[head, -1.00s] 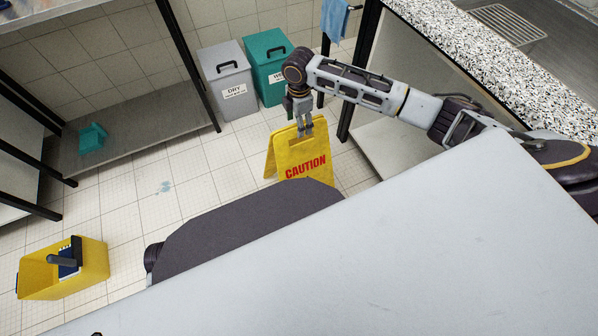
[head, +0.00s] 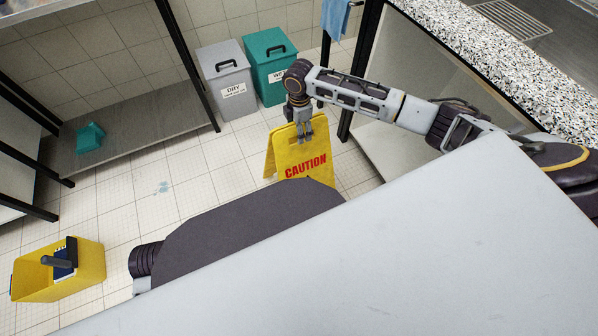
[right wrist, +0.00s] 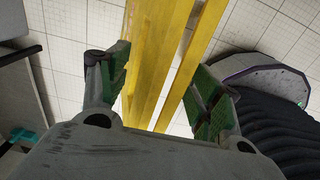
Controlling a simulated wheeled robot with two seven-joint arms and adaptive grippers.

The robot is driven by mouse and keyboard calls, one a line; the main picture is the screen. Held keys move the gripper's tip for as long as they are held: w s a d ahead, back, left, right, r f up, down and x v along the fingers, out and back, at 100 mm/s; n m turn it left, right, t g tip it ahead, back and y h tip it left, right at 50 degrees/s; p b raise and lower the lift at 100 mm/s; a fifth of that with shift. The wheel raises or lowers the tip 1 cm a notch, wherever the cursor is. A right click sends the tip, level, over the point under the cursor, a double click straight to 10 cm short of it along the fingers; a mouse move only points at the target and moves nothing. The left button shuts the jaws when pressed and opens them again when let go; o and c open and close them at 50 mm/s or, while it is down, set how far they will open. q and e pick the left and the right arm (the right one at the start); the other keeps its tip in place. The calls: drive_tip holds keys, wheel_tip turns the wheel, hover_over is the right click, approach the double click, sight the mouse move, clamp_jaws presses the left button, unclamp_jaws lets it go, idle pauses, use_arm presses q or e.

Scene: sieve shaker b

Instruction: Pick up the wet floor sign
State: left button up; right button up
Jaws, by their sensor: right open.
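The yellow wet floor sign (head: 302,163) with red CAUTION lettering stands upright on the tiled floor, in the middle of the head view. Its lower part is hidden behind my own dark base. My right gripper (head: 305,136) is over the sign's top edge, pointing down. In the right wrist view, my right gripper (right wrist: 158,92) is open, with green-padded fingers on either side of the yellow sign (right wrist: 155,60). A gap shows between the right-hand finger and the sign; on the left-hand side, I cannot tell whether finger and sign touch. My left gripper is not in view.
A grey DRY bin (head: 227,85) and a teal bin (head: 271,75) stand behind the sign. A speckled counter (head: 480,65) is at the right. A yellow bucket (head: 90,262) stands at the lower left. A small wet patch (head: 162,188) marks the otherwise clear floor at the left.

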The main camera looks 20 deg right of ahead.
idle(0.3)
clamp_jaws()
idle(0.3)
drive_tip(key=shift+r, duration=0.1)
